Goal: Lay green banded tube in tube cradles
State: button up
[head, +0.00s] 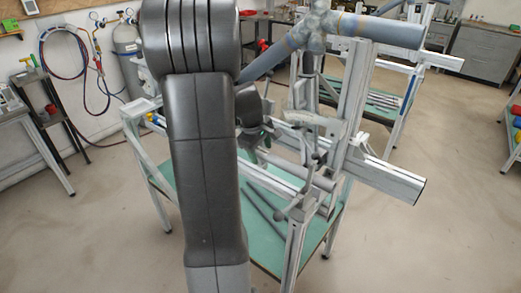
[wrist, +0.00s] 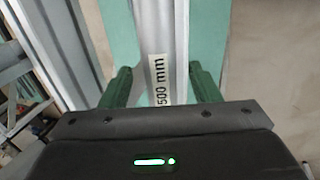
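My gripper (wrist: 161,84) shows in the wrist view with its two green fingers spread wide apart. No tube is gripped between them. A pale metal rail (wrist: 152,35) marked "500 mm" runs beyond and between the fingers; I cannot tell how far below them it lies. In the head view my arm hides most of the gripper and part of the jig frame (head: 392,178). A grey tube (head: 318,178) lies across the frame, low in the middle. I cannot make out a green band on any tube, nor pick out the cradles clearly.
Thick grey joined tubes (head: 375,29) stand high on the frame. Several thin rods (head: 265,210) lie on the green lower shelf (head: 262,246). A second frame stand (head: 385,85) is behind. A side table (head: 30,135) stands left.

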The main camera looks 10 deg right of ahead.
jog(key=v, duration=1.3)
jog(key=shift+r, duration=0.35)
jog(key=shift+s+a, duration=0.15)
jog(key=x, duration=1.4)
jog(key=shift+r, duration=0.35)
